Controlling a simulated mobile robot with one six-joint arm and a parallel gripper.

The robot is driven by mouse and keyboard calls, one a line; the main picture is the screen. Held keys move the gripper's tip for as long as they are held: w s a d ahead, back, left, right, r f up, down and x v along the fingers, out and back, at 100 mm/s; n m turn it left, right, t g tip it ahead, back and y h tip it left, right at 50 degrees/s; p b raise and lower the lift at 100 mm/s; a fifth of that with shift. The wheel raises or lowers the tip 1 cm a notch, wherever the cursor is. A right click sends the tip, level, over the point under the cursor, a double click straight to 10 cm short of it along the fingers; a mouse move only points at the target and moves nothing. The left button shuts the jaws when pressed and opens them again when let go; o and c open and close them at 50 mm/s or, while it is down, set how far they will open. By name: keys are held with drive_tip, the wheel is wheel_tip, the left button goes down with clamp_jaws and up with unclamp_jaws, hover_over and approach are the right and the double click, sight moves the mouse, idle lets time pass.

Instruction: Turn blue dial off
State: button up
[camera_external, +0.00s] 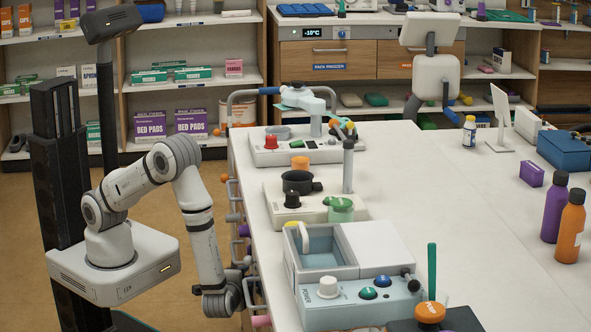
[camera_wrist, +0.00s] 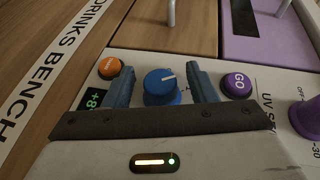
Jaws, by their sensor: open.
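In the wrist view, a blue dial (camera_wrist: 160,88) with a white pointer line stands on a pale control panel (camera_wrist: 145,62). Its pointer is towards the upper right of the picture. My gripper (camera_wrist: 160,67) is open, with one finger on each side of the dial in the picture and a visible gap on both sides. I cannot tell how far the fingertips are from the panel. In the external view my gripper (camera_external: 234,292) is low beside the bench's left side, and the blue dial in front of it cannot be made out.
On the same panel are an orange button (camera_wrist: 109,67), a purple GO button (camera_wrist: 237,84), a small green display (camera_wrist: 93,99) and a purple knob (camera_wrist: 307,118) at the right. A "DRINKS BENCH" label (camera_wrist: 50,75) runs alongside. Handles and knobs line the white bench's (camera_external: 420,220) left side.

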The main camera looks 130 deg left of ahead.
drive_tip(key=c, duration=1)
drive_tip(key=shift+r+p, duration=0.15)
drive_tip(key=shift+p, duration=0.2)
drive_tip(key=shift+r+h+p, duration=0.2)
drive_tip(key=shift+h+p, duration=0.1)
drive_tip(key=shift+p, duration=0.65)
drive_tip(key=t+h+p, duration=0.1)
drive_tip(key=p, duration=0.3)
drive_tip(key=shift+r+n+h, duration=0.15)
drive_tip(key=shift+n+h, duration=0.15)
drive_tip(key=shift+n, duration=0.1)
drive_tip(key=t+h+p, duration=0.1)
drive_tip(key=p, duration=0.3)
drive_tip(key=shift+t+h, duration=0.3)
drive_tip(key=shift+f+n+t+h+p, duration=0.5)
drive_tip(key=shift+t+h+p, duration=0.3)
drive_tip(key=shift+p, duration=0.4)
